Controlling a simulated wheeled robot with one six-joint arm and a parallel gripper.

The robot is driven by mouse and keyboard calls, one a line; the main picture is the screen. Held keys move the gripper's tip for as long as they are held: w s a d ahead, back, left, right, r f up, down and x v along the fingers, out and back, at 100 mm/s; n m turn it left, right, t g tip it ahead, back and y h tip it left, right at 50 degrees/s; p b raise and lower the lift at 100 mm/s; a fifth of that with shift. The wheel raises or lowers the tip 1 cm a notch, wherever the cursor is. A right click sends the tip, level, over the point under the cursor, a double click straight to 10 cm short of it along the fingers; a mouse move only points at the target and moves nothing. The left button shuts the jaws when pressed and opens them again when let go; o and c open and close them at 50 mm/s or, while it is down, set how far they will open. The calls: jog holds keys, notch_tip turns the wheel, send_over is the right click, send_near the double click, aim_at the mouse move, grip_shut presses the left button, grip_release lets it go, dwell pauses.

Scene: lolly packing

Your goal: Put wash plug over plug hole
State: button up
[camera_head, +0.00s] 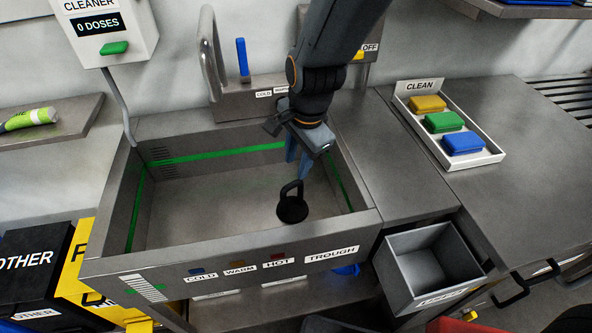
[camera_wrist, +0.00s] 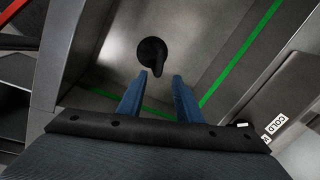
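The black wash plug (camera_head: 292,208) is a round disc with an upright loop handle. It is at the right front of the grey trough (camera_head: 235,235), near the front wall. My gripper (camera_head: 298,165) points down into the trough, just above the plug. In the wrist view, the blue fingers (camera_wrist: 160,77) are spread apart and the plug (camera_wrist: 152,52) shows just beyond their tips. Its handle reaches toward the gap between the tips; I cannot tell whether they touch. No plug hole is visible; I cannot tell whether it lies under the plug.
A green line runs around the trough's inner walls. A curved tap (camera_head: 208,55) and a blue lever (camera_head: 242,58) stand behind. A white CLEAN tray (camera_head: 478,160) with sponges is at right. An open grey bin (camera_head: 425,262) is at front right. The trough's left side is clear.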

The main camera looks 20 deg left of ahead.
jog(key=shift+d+r, duration=0.1)
jog(key=shift+r, duration=0.4)
jog(key=shift+d, duration=0.1)
jog(key=d+n, duration=0.1)
jog(key=d, duration=0.4)
jog(key=w+d+r+n, duration=0.1)
jog(key=d, duration=0.4)
jog(key=w+d+r+n, duration=0.1)
jog(key=d, duration=0.5)
jog(key=shift+r+h, duration=0.2)
jog(key=shift+h, duration=0.2)
jog(key=d, duration=0.2)
jog(key=s+d+n, duration=0.1)
jog(key=d, duration=0.2)
jog(key=d+n, duration=0.1)
jog(key=d, duration=0.1)
jog(key=shift+s+d+r, duration=0.2)
jog(key=shift+d+r, duration=0.2)
jog(key=s+d+n+h, duration=0.1)
jog(key=s+d, duration=0.3)
jog(key=d, duration=0.5)
jog(key=shift+s+d+r+n, duration=0.25)
jog(key=shift+r+n, duration=0.05)
jog(key=shift+n, duration=0.6)
